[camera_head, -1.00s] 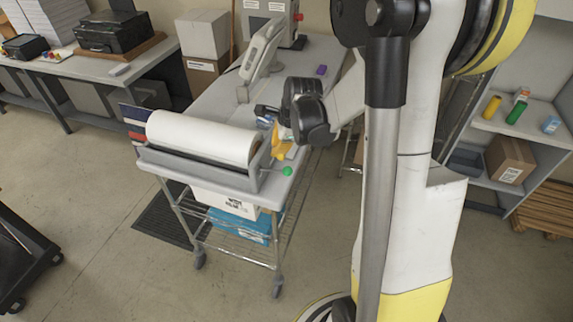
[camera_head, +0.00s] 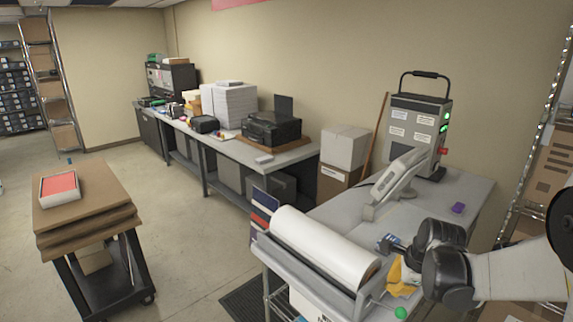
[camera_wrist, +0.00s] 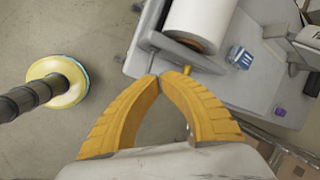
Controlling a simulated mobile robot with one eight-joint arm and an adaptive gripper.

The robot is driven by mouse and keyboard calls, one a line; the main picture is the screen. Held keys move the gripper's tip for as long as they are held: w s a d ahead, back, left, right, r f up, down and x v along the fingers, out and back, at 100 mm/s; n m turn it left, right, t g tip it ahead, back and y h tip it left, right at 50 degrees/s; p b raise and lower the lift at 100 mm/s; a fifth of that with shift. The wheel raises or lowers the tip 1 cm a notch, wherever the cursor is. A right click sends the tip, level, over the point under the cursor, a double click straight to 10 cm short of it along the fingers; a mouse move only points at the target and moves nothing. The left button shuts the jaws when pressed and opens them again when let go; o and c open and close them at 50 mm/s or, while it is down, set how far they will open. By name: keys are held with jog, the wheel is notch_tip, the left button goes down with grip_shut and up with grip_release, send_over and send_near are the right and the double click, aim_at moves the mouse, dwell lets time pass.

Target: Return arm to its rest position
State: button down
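My arm reaches in from the right in the head view, over the grey cart. My gripper (camera_head: 398,278) has yellow fingers and is partly hidden by its dark wrist joints. It is beside the right end of the white roll (camera_head: 325,245). In the wrist view my gripper (camera_wrist: 158,77) has its two curved yellow fingertips together, with nothing seen between them. The white roll also shows at the top of the wrist view (camera_wrist: 201,20).
The grey cart (camera_head: 465,188) carries a control box (camera_head: 415,130), a pale grey handled device (camera_head: 398,182) and a purple item (camera_head: 458,208). A long bench (camera_head: 225,150) runs along the wall. A black trolley with brown boards (camera_head: 85,222) stands left. Floor between is open.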

jog(key=s+a+f+n+t+b, duration=0.1)
jog(key=s+a+f+n+b, duration=0.6)
jog(key=b, duration=0.7)
jog(key=s+a+f+n+t+b, duration=0.1)
jog(key=s+a+f+n+b, duration=0.6)
jog(key=s+f+n+b, duration=0.4)
jog(key=f+n+b, duration=0.1)
jog(key=n+b, duration=0.2)
jog(key=b, duration=0.1)
jog(key=shift+s, duration=0.4)
jog(key=w+d+r+m+g+h+p, duration=0.1)
jog(key=w+d+r+m+p, duration=0.2)
jog(key=r+p, duration=0.4)
jog(key=w+d+r+m+g+h+p, duration=0.1)
jog(key=w+d+r+m+p, duration=0.2)
jog(key=w+d+r+p, duration=0.2)
jog(key=w+d+r+m+g+h+p, duration=0.2)
jog(key=w+d+r+m+p, duration=0.2)
jog(key=r+p, duration=0.6)
notch_tip(320, 180, up, 4)
jog(key=shift+w+r, duration=0.1)
jog(key=shift+w, duration=0.9)
